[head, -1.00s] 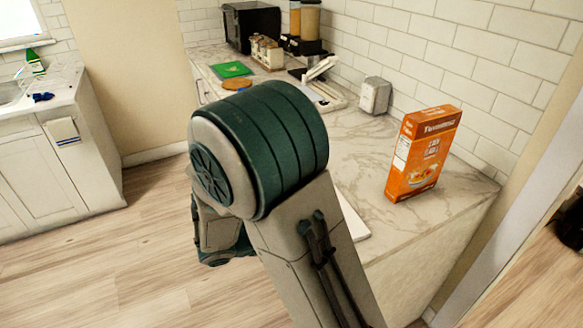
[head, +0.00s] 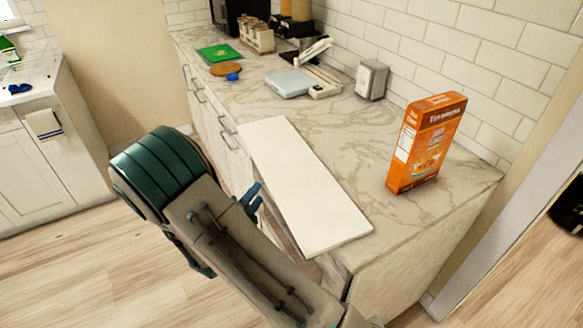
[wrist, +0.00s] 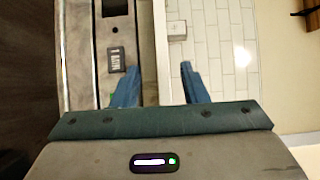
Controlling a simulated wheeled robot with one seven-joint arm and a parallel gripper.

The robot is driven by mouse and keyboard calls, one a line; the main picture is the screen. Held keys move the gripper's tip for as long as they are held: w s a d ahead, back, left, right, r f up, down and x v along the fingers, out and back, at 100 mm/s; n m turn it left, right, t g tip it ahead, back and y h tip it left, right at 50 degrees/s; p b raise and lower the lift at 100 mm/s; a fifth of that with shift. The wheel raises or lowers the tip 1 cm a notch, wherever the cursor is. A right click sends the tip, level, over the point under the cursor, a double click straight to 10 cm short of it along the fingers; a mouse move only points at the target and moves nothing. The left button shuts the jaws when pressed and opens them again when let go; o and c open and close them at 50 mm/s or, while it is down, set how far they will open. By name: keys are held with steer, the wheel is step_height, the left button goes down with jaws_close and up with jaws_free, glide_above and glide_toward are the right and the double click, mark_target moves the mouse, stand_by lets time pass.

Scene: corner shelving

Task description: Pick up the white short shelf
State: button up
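The white short shelf (head: 305,190) is a flat white board in the head view. It lies along the front of the marble counter (head: 440,205), and its near left part seems to stick out past the counter's front edge. My gripper (head: 252,198) shows as blue fingers just left of the board's long left edge, partly hidden by my arm. In the wrist view my gripper (wrist: 158,85) has its two blue fingers apart.
An orange cereal box (head: 425,143) stands upright right of the board. A metal napkin holder (head: 371,79), a grey scale-like item (head: 289,83) and a green board (head: 219,53) stand farther back. A tiled wall (head: 470,60) bounds the counter. The wooden floor at left is open.

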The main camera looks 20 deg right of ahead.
mark_target(268, 179)
steer(key=shift+p+x, duration=0.65)
steer(key=shift+x, duration=2.95)
steer(key=shift+s+d+r, duration=0.1)
steer(key=shift+s, duration=0.1)
jaws_close()
steer(key=shift+r, duration=0.1)
